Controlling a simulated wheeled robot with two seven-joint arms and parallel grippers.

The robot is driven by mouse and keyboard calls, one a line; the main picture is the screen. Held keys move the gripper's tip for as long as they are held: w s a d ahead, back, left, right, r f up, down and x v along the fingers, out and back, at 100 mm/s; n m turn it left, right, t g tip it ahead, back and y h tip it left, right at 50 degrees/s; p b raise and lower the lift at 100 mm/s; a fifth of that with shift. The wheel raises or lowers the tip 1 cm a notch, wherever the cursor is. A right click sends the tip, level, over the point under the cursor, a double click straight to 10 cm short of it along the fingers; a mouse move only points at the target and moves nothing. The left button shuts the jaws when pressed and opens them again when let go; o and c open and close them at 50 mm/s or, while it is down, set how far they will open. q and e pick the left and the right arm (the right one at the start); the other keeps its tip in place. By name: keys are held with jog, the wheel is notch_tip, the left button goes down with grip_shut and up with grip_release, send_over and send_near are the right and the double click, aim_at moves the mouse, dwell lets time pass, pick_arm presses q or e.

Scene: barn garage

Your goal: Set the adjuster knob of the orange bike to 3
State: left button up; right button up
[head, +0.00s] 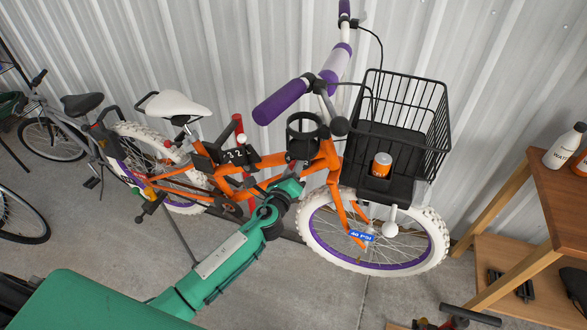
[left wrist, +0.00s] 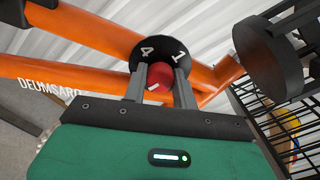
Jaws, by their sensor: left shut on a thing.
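The orange bike (head: 330,165) stands against the corrugated wall, with a white seat, purple grips and a black front basket. In the left wrist view, the adjuster is a black dial disc (left wrist: 147,52) on the orange frame tubes, with the digits 4 and 1 showing. A red knob (left wrist: 160,76) with a pale mark is at its centre. My left gripper (left wrist: 159,84) is shut on the red knob, one finger on each side. In the head view, my left gripper (head: 303,181) is at the bike's front frame; the knob cannot be made out there. My right gripper is out of view.
A grey bike (head: 65,135) stands at the far left. A wooden table (head: 555,200) with bottles is at the right. The concrete floor in front of the front wheel is mostly clear.

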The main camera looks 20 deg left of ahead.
pick_arm(q)
jog(key=o, duration=1)
jog(key=shift+s+a+b, duration=0.2)
jog(key=shift+s+b, duration=1.3)
jog(key=shift+s, duration=5.45)
jog(key=shift+f, duration=0.15)
